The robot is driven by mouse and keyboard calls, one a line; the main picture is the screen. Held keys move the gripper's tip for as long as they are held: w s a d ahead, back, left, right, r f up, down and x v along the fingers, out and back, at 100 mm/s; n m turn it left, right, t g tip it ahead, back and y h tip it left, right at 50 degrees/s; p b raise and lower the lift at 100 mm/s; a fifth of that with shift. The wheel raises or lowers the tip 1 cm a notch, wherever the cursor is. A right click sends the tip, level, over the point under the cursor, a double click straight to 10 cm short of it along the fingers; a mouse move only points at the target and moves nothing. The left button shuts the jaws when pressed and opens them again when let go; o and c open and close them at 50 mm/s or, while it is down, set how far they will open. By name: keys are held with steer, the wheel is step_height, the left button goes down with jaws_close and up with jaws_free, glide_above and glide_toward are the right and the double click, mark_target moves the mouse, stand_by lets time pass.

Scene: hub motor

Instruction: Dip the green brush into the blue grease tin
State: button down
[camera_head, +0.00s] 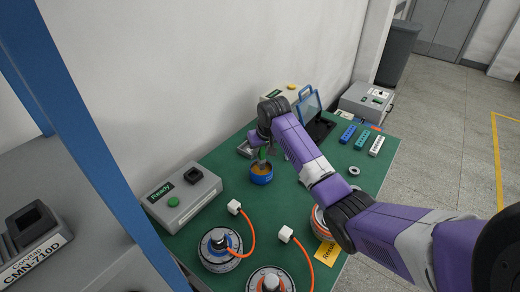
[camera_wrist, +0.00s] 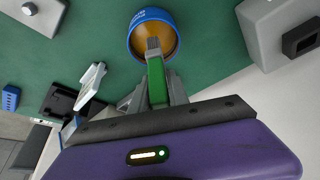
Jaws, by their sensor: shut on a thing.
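The blue grease tin (camera_head: 261,178) stands on the green table, open at the top, with brown-yellow grease inside. It also shows in the wrist view (camera_wrist: 135,20). My gripper (camera_head: 262,145) is shut on the green brush (camera_wrist: 157,82). The brush's grey bristles overlap the tin's opening in the wrist view. In the head view the brush (camera_head: 262,155) points down at the tin. I cannot tell whether the bristle tip touches the grease.
A grey box with a green button (camera_head: 183,195) stands left of the tin. Hub motors (camera_head: 221,248) with orange cables are at the front. An open blue-lidded case (camera_head: 309,108) lies behind right. The wall is close behind the table.

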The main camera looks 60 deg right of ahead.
steer(key=shift+f+b, duration=1.05)
steer(key=shift+f, duration=1.15)
step_height(320, 180, up, 8)
steer(key=p, duration=0.7)
steer(key=shift+r+p, duration=0.25)
steer(key=shift+p, duration=0.05)
steer(key=shift+d, duration=0.1)
